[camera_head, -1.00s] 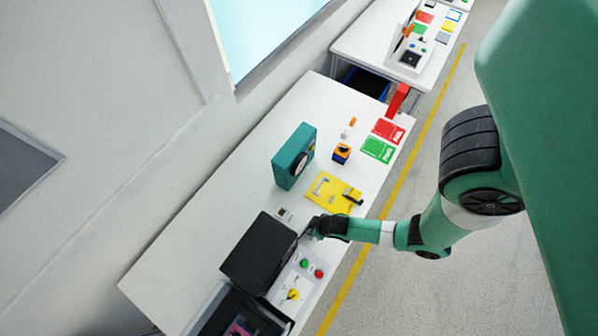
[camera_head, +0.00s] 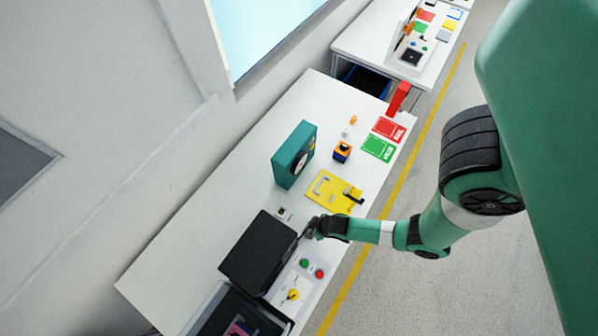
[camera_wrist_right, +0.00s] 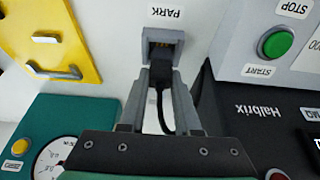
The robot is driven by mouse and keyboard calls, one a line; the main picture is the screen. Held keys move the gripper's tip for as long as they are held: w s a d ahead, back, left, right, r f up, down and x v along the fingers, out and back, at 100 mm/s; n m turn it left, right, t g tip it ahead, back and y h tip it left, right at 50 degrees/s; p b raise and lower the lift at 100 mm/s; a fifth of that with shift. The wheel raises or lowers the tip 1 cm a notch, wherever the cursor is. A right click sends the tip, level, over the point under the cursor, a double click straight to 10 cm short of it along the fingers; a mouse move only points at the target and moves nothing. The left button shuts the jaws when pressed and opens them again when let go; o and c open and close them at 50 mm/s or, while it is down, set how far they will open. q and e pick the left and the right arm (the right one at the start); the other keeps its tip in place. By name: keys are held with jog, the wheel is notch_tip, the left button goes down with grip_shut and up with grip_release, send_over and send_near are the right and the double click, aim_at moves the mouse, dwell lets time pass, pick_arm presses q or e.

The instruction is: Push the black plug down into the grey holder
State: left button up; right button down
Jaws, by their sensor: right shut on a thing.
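The grey holder (camera_wrist_right: 163,38) is a small square socket on the white table under a "PARK" label in the right wrist view. Its opening shows a brownish inside. The black plug (camera_wrist_right: 160,74) is between the fingers of my right gripper (camera_wrist_right: 160,88), which is shut on it. The plug's front end overlaps the holder's opening; how deep it sits I cannot tell. A black cable runs back from the plug between the fingers. In the head view my right gripper (camera_head: 308,231) is beside the black box, and the plug is hidden. My left gripper is not in view.
A black box (camera_head: 258,250) and a panel with green and red buttons (camera_head: 304,262) stand close to the gripper. A yellow plate with handles (camera_head: 333,191) and a teal box with a dial (camera_head: 293,155) stand farther along the white table (camera_head: 160,270).

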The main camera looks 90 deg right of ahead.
jog(key=shift+f+b, duration=0.75)
jog(key=shift+f, duration=0.15)
jog(key=c, duration=0.5)
grip_release()
jog(key=shift+c, duration=0.2)
jog(key=p+v, duration=0.3)
jog(key=v, duration=0.8)
jog(key=shift+s+r+p, duration=0.15)
jog(key=shift+r+p, duration=0.1)
jog(key=shift+p, duration=0.15)
